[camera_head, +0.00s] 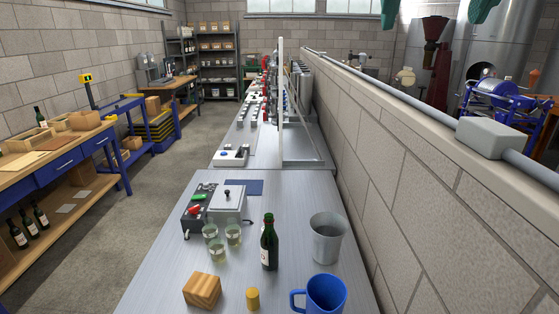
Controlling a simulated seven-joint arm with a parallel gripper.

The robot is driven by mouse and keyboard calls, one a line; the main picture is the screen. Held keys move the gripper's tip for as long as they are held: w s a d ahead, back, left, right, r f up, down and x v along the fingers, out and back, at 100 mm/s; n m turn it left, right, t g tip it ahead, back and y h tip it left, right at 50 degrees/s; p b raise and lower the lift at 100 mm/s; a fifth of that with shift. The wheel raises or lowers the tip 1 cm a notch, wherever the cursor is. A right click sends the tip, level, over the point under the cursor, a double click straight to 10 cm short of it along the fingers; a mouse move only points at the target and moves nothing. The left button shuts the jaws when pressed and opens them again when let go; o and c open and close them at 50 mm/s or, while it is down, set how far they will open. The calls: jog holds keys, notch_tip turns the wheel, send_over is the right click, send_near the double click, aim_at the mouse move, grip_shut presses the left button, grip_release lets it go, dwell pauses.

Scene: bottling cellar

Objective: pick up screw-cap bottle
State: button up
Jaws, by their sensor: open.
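A dark green bottle (269,244) with a pale label stands upright on the metal table in front of me. A grey metal bucket (326,238) stands close to its right. Several small glass jars (217,243) stand to its left. Whether its top is a screw cap is too small to tell. My gripper does not show in this view, and nothing of my arm is seen near the bottle.
A blue mug (321,295), a yellow cylinder (252,298) and a wooden block (202,290) stand nearer than the bottle. A grey machine (229,205) stands behind the jars. A block wall (440,200) runs along the table's right side.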

jog(key=w+r+n+t+h, duration=0.1)
jog(key=w+r+t, duration=0.4)
jog(key=w, duration=0.4)
jog(key=w+r+t, duration=0.3)
jog(key=w+r, duration=0.3)
jog(key=w, duration=0.3)
jog(key=n+g+y, duration=0.8)
jog(key=n+y, duration=0.4)
jog(key=y, duration=0.3)
send_over(277, 246)
notch_tip(277, 246, down, 15)
jog(key=shift+g, duration=0.3)
notch_tip(277, 246, down, 55)
jog(key=shift+s+r, duration=0.1)
jog(key=shift+s, duration=0.05)
jog(key=shift+a+f, duration=0.1)
jog(key=shift+f, duration=0.25)
jog(key=shift+x, duration=2.4)
